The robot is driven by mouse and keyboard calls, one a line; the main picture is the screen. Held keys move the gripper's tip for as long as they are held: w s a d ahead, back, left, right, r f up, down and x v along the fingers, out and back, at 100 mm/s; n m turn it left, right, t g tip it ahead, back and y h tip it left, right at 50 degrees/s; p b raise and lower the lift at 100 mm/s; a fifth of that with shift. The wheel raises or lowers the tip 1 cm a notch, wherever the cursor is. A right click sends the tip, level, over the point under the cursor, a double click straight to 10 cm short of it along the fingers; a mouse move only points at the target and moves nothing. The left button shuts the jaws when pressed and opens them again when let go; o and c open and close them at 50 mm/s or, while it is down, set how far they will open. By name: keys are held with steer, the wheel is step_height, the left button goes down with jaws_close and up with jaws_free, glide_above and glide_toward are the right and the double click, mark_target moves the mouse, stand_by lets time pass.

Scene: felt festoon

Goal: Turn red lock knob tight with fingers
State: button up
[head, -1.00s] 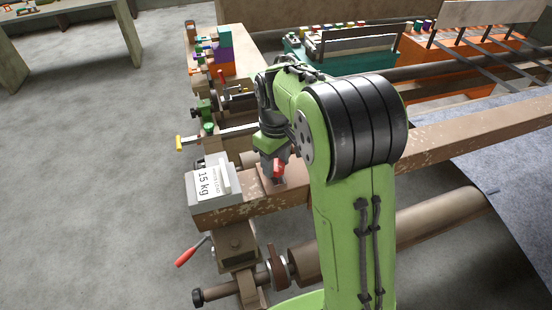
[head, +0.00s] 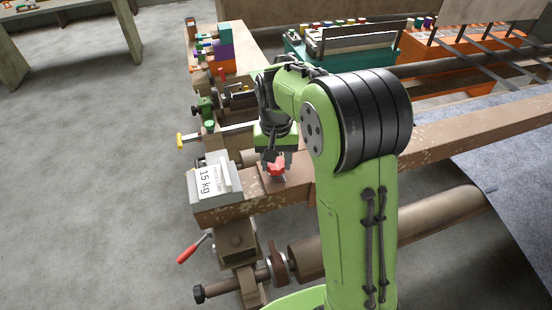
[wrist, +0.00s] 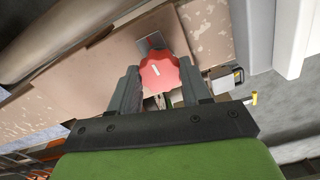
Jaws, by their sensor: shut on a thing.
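The red lock knob (head: 277,167) sits on a brown plate (head: 275,181) on top of the worn beam. In the wrist view the knob (wrist: 157,72) is round with a scalloped edge and a short white mark on its face. My gripper (head: 276,160) points down at the knob from above. In the wrist view my gripper (wrist: 158,76) has one grey finger on each side of the knob, shut on it. The lower edge of the knob is partly hidden between the fingers.
A grey 15 kg weight block (head: 216,181) sits on the beam just left of the knob. A red-handled lever (head: 193,249) sticks out below the beam end. Grey-blue felt (head: 505,155) lies to the right. Bare floor is open at the left.

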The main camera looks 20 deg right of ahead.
stand_by(0.4)
steer(key=o, duration=1.1)
steer(key=shift+c, duration=0.2)
steer(key=shift+r, duration=0.1)
step_height(320, 180, up, 16)
steer(key=p, duration=0.2)
steer(key=shift+f, duration=0.2)
